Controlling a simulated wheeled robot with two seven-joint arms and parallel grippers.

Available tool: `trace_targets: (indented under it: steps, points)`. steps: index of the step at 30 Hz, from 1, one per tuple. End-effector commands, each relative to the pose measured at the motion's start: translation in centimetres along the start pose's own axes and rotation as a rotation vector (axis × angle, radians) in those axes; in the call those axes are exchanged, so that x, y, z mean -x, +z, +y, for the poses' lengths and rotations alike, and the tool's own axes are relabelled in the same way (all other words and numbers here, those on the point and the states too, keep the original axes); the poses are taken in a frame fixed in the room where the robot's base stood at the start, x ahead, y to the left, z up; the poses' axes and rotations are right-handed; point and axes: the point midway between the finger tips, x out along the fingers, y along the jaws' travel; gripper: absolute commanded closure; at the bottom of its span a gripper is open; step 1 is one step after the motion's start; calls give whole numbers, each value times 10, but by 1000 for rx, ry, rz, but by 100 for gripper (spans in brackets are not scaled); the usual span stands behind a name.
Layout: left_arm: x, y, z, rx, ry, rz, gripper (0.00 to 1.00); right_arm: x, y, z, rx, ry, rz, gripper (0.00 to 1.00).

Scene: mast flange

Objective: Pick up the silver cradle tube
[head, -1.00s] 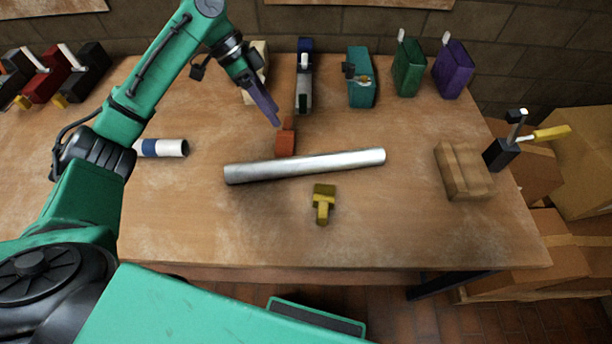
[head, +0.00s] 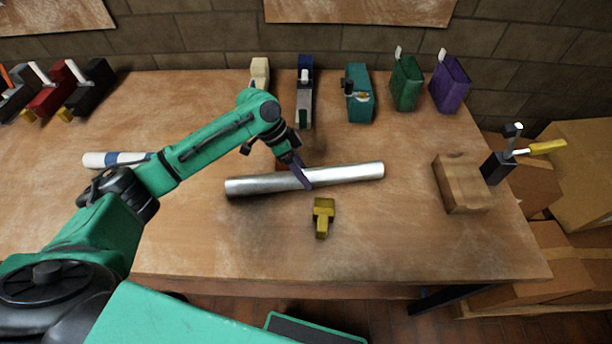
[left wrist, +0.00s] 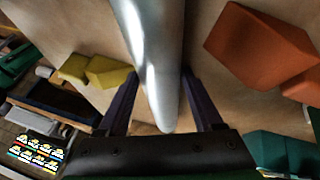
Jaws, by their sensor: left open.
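The silver cradle tube (head: 345,174) lies slightly slanted across the middle of the wooden table, its right end a little farther back. My left gripper (head: 301,177) is at the tube's middle in the head view. In the left wrist view the tube (left wrist: 158,60) runs between the two purple fingers of my left gripper (left wrist: 165,105). The fingers stand apart on either side of it, with visible gaps, so the gripper is open. My right gripper is not in view.
A yellow block piece (head: 323,215) lies just in front of the tube. An orange-red block (left wrist: 262,45) is beside it, mostly hidden in the head view. A wooden block (head: 460,185) stands at the right. A white-and-blue cylinder (head: 110,159) lies left.

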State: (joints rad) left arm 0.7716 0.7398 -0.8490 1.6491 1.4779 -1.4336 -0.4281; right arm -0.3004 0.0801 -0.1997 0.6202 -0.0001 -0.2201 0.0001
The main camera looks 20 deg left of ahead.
Motion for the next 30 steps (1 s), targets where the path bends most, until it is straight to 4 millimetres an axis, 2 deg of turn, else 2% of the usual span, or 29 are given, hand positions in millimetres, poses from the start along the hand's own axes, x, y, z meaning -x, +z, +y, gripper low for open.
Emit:
trace_targets:
  steps: [2,3,8,9,17,22,26,30]
  points:
    - [0,0,0,0,0,0,33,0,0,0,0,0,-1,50]
    - [0,0,0,0,0,0,36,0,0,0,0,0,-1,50]
    - [0,0,0,0,0,0,98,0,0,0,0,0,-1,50]
    - [0,0,0,0,0,-1,100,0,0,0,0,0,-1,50]
    - [2,-1,0,-1,-1,1,100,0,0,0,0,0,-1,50]
    - [13,-6,3,-2,-1,3,100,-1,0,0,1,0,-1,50]
    - [37,-18,11,-3,-4,3,100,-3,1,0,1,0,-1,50]
    - [80,-39,26,-7,-6,5,100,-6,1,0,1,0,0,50]
